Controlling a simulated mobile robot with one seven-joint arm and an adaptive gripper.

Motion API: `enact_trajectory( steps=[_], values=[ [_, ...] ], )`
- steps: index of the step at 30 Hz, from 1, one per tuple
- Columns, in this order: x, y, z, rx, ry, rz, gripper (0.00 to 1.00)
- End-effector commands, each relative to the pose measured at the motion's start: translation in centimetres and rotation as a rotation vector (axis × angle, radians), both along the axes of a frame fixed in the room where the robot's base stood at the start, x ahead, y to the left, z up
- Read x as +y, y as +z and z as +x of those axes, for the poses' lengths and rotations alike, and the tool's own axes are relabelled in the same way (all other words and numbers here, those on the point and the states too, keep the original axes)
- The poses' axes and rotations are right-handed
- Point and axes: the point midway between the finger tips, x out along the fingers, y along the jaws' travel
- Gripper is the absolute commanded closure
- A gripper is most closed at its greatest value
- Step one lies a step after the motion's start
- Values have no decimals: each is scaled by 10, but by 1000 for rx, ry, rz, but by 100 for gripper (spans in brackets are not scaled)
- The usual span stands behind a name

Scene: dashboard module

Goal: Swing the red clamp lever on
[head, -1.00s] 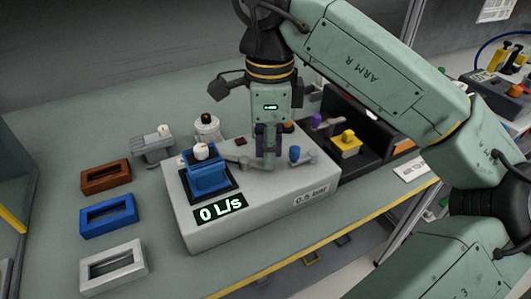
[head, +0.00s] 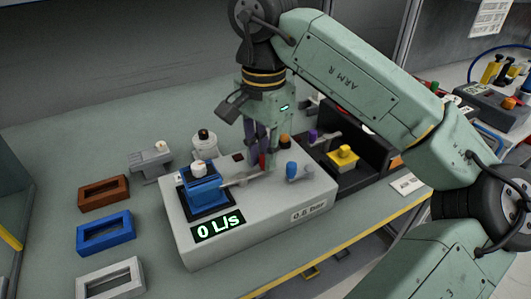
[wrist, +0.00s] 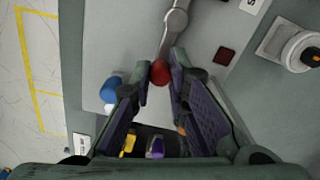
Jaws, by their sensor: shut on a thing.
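The red clamp lever shows its red knob (head: 262,160) and grey arm (head: 240,180) on top of the light grey dashboard module (head: 235,242). The arm reaches toward a blue block (head: 205,193) with a white cap at the module's left end. In the wrist view, the red knob (wrist: 160,72) sits between my fingertips and the grey arm (wrist: 173,30) runs up the picture. My gripper (wrist: 163,76) is shut on the knob. In the head view, my gripper (head: 260,163) comes down tilted, and its fingers partly hide the lever. The display (head: 218,227) reads 0 L/s.
A blue knob (head: 291,169) stands just right of my gripper. A dark bay with a yellow part (head: 343,156) adjoins the module's right. Brown (head: 104,192), blue (head: 106,232) and white (head: 110,280) frames lie left.

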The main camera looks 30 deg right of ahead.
Motion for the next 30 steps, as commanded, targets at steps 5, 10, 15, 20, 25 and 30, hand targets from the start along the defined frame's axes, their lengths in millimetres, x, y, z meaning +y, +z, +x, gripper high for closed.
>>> enact_trajectory(
  steps=[5, 10, 15, 20, 25, 30],
  values=[
    [0, 1, 2, -2, 29, 0, 100],
    [0, 1, 2, -3, 37, 0, 100],
    [0, 1, 3, -4, 36, 0, 100],
    [0, 1, 3, -5, 36, 2, 80],
    [0, 0, 2, -3, 36, 1, 69],
    [0, 0, 2, -1, 35, 0, 64]
  ],
)
